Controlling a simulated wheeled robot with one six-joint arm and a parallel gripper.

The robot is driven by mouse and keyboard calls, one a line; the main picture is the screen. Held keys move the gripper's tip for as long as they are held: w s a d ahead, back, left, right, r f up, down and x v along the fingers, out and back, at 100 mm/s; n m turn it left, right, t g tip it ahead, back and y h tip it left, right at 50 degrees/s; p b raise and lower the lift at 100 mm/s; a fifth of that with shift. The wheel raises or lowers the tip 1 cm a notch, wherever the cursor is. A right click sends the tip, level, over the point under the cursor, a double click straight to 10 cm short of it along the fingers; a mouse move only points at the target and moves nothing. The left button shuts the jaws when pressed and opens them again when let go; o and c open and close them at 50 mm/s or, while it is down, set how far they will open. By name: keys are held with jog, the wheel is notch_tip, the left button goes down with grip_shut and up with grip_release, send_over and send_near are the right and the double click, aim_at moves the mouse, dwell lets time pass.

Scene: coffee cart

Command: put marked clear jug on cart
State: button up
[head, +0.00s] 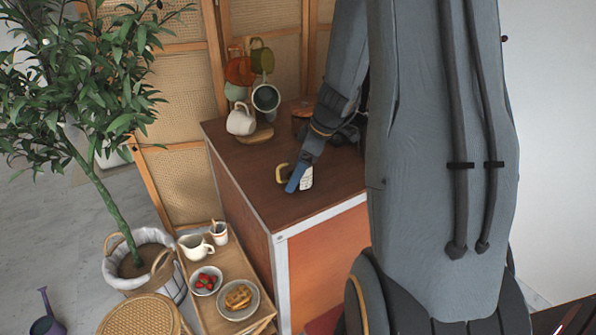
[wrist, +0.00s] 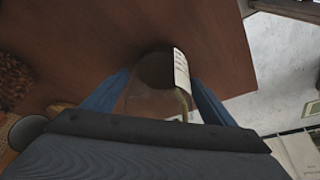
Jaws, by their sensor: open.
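The clear jug (wrist: 140,102) is see-through, with a white marked label (wrist: 181,74) and a yellowish strip below it. It appears to stand on the brown top of the cart (head: 250,165). In the head view only the jug's white label (head: 307,178) and a yellow handle-like loop (head: 281,173) show clearly; my gripper (head: 294,184) covers much of the rest. In the wrist view my gripper (wrist: 160,78) is open, with one blue finger on each side of the jug. I cannot tell whether either finger touches it.
A mug tree with hanging mugs (head: 265,97) and a white mug (head: 241,120) stands at the cart's back left. An amber jar (head: 301,117) is behind my gripper. A low wooden stand (head: 215,313) holds dishes. The cart top's front left is clear.

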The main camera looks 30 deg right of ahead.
jog(key=shift+r+p, duration=0.2)
jog(key=shift+p, duration=0.1)
jog(key=b+v, duration=0.3)
jog(key=v, duration=0.9)
jog(key=shift+s+f, duration=0.1)
jog(key=shift+f, duration=0.05)
